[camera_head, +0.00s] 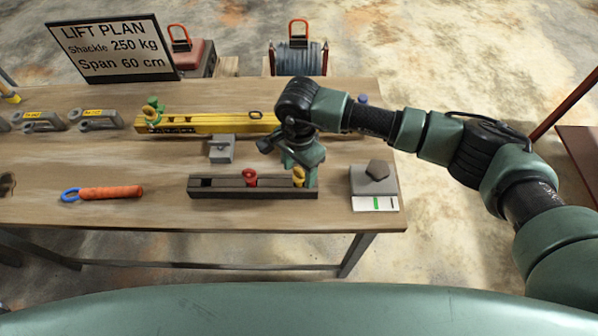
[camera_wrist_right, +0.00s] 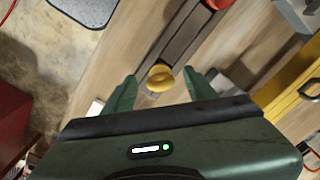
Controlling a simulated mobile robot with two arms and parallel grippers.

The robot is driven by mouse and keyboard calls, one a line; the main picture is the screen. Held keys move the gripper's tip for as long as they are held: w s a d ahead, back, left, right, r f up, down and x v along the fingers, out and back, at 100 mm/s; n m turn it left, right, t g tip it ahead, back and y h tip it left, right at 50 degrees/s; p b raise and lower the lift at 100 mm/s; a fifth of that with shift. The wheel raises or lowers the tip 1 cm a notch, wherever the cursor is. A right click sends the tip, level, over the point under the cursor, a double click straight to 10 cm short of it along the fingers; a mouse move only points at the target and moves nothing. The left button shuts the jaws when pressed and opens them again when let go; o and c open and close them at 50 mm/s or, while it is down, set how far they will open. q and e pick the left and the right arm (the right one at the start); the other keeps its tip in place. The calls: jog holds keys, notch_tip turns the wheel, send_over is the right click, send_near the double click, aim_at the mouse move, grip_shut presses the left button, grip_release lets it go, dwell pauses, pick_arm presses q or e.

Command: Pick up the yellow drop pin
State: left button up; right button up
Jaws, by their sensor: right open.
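The yellow drop pin (camera_head: 299,176) stands at the right end of a dark slotted rack (camera_head: 225,193) on the wooden table. A red pin (camera_head: 250,177) stands in the same rack to its left. My right gripper (camera_head: 305,178) is above the rack's right end, beside the yellow pin in the head view. In the right wrist view the yellow pin (camera_wrist_right: 161,77) has a ring-shaped head and lies between the two open green fingers (camera_wrist_right: 163,90), with gaps on both sides. The pin's lower part is hidden. My left gripper is out of view.
A yellow spreader beam (camera_head: 215,123) lies behind the rack, with a small grey block (camera_head: 221,149) between them. A grey block with a hexagonal top (camera_head: 376,178) stands to the right. An orange-handled tool (camera_head: 110,193) lies at left. The table front is clear.

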jog(key=shift+f, duration=0.35)
grip_shut()
jog(key=shift+r, duration=0.1)
